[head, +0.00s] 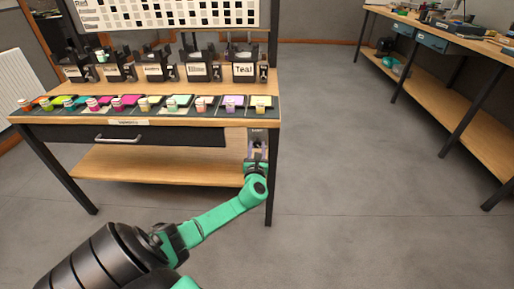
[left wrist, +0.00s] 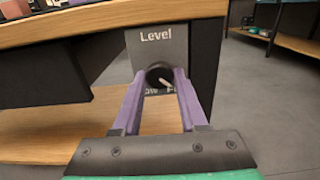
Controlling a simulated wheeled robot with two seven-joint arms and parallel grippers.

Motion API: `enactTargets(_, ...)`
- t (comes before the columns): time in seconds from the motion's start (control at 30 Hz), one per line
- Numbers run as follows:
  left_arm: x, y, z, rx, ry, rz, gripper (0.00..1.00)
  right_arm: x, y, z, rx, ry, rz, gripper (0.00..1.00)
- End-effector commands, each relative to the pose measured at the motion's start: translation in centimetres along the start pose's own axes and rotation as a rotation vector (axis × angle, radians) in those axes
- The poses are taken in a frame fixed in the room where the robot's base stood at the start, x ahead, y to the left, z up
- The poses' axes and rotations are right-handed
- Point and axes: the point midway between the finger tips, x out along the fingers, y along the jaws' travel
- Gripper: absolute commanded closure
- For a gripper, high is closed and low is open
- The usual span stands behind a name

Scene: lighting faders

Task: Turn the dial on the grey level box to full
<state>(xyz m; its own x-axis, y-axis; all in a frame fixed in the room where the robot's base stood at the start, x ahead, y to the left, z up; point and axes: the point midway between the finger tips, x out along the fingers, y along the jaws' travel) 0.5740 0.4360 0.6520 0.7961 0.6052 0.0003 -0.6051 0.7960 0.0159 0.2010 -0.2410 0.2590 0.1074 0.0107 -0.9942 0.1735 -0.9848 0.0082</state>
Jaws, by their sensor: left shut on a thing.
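The grey level box (left wrist: 175,45) is fixed on the front of the workbench at its right end; it also shows in the head view (head: 258,133). It carries the word "Level" and a black round dial (left wrist: 158,72) with a white pointer line that slants toward the lower right. Words below the dial are partly hidden by the fingers; I make out "ow" and "F". My left gripper (head: 256,157) reaches the box from the front. Its purple fingers (left wrist: 158,82) are shut on the dial, one on each side. My right gripper is not in view.
The workbench (head: 140,117) holds a row of coloured swatches and several black labelled holders, one reading "Teal" (head: 243,70). A drawer (head: 150,136) and lower shelf (head: 150,165) lie left of the box. Another bench (head: 470,110) stands at the right, with open floor between.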

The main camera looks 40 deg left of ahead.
Motion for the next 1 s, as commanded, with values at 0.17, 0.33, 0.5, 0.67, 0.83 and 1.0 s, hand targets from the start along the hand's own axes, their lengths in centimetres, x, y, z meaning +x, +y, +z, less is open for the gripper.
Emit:
enactTargets(0.17,-0.1,0.0,-0.2,0.002,0.004,-0.001,0.3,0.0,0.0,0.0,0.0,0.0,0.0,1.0)
enactTargets(0.33,-0.1,0.0,-0.1,0.0,0.002,-0.001,0.3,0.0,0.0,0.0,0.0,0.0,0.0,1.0)
enactTargets(0.5,-0.8,0.0,0.0,0.0,0.002,-0.001,0.3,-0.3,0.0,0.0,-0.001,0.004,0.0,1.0)
enactTargets(0.67,-4.2,0.0,0.1,0.0,0.005,-0.003,0.3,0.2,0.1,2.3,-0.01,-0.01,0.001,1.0)
enactTargets(0.83,-9.3,0.0,0.1,-0.001,0.007,-0.002,0.3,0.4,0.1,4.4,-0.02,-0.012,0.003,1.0)
enactTargets(1.0,-13.2,0.0,-0.1,0.001,0.006,-0.002,0.3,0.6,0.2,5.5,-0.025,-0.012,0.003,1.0)
